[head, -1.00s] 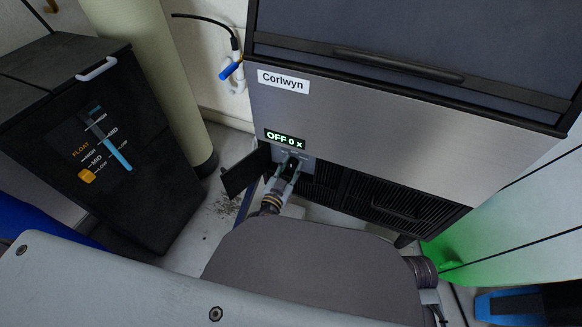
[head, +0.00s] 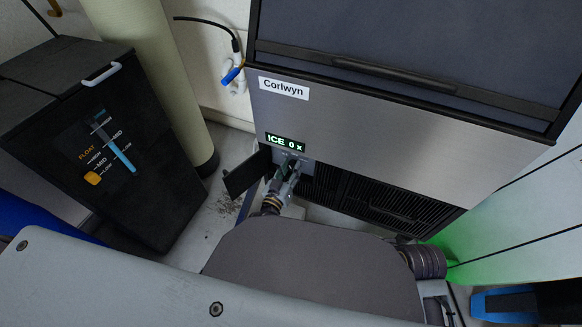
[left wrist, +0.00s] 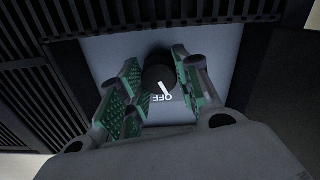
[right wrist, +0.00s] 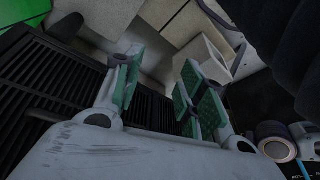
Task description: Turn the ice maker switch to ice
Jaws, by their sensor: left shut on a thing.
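The ice maker (head: 400,130) has a silver front, and its small display (head: 285,143) reads "ICE 0 x". The switch is a round black knob (left wrist: 157,76) with a white pointer mark, in a recessed pale panel (left wrist: 105,50). In the left wrist view an upside-down "OFF" label lies by the pointer. My left gripper (head: 291,168) is at this panel, its green-padded fingers on both sides of the knob and shut on it. My right gripper (right wrist: 160,88) is open and empty between its fingers in the right wrist view; its fingers are not clear in the head view.
A small black door (head: 246,173) stands open left of the switch panel. Black vent grilles (head: 385,202) are to its right. A black bin with a float gauge (head: 110,145) stands at the left, beside a pale column (head: 170,80). A white box (right wrist: 207,58) shows near my right gripper.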

